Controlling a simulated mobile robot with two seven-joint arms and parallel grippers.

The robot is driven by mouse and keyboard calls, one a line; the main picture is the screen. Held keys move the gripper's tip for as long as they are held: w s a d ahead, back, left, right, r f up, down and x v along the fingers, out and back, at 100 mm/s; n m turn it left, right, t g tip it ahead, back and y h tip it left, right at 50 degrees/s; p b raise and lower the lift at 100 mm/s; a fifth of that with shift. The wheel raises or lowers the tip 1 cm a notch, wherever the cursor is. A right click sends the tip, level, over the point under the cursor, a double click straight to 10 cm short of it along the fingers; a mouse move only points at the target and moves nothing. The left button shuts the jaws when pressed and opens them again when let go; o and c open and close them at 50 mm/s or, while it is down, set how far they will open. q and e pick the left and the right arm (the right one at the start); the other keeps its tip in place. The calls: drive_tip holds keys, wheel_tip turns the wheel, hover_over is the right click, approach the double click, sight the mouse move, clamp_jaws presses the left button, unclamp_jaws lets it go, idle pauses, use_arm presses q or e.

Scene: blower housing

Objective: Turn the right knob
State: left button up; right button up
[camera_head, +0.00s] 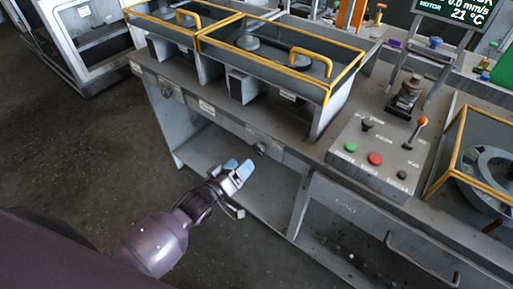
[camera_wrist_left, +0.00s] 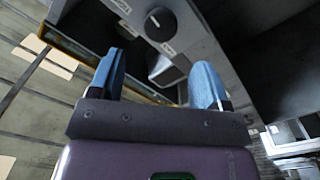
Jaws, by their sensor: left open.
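The right knob (camera_head: 261,148) is a small dark round knob on the front edge of the grey workbench. In the left wrist view a dark round knob (camera_wrist_left: 160,23) with a pale pointer mark sits on a grey panel, beyond the fingertips. A second, left knob (camera_head: 166,90) is further left on the same bench front. My left gripper (camera_head: 238,172), with blue finger pads, is open and empty, just below and left of the right knob in the head view. It also shows in the left wrist view (camera_wrist_left: 158,78). The fingers look apart from the knob. My right gripper is out of view.
The bench's lower shelf (camera_head: 222,153) lies below the knobs. Yellow-rimmed housings (camera_head: 275,70) stand on top. A control panel (camera_head: 385,150) with green and red buttons is to the right. Open floor (camera_head: 90,150) lies at the left.

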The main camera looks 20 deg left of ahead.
sight(256, 149)
use_arm(q)
drive_tip(key=x, duration=0.8)
drive_tip(key=shift+w, duration=0.2)
drive_tip(key=shift+d, duration=0.1)
drive_tip(key=c, duration=0.9)
